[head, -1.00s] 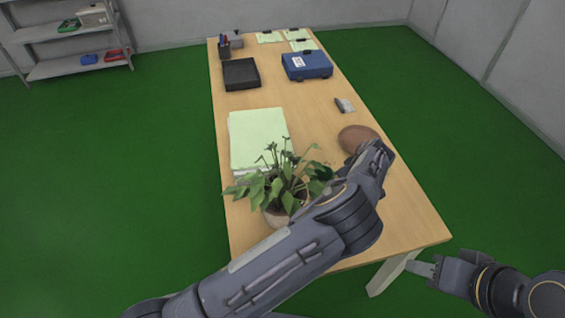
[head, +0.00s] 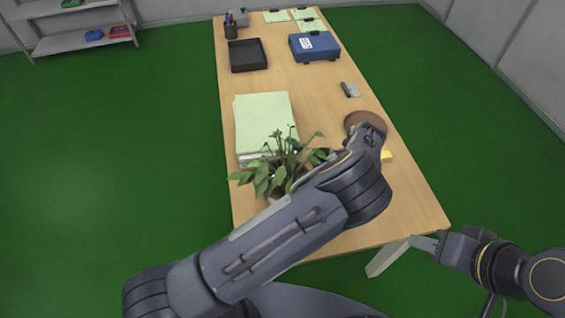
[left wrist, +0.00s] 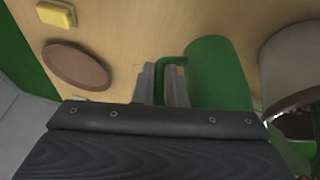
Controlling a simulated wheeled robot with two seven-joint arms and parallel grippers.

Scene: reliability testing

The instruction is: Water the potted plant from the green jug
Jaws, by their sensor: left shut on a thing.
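The green jug (left wrist: 222,72) shows in the left wrist view, over the wooden tabletop. My left gripper (left wrist: 165,85) is shut on its handle. In the head view my left arm hides the jug and the left fingertips. The potted plant (head: 280,165) stands on the table's near part, its leaves showing beyond my left forearm and its pot mostly covered. The pale pot (left wrist: 292,55) is beside the jug in the left wrist view. My right gripper (head: 425,243) is off the table's near right corner, holding nothing visible; its finger gap is unclear.
A brown round dish (head: 364,121) and a yellow block (head: 386,156) lie near the right edge. A stack of pale green paper (head: 262,118) lies behind the plant. A black tray (head: 248,55) and blue case (head: 314,47) are farther back.

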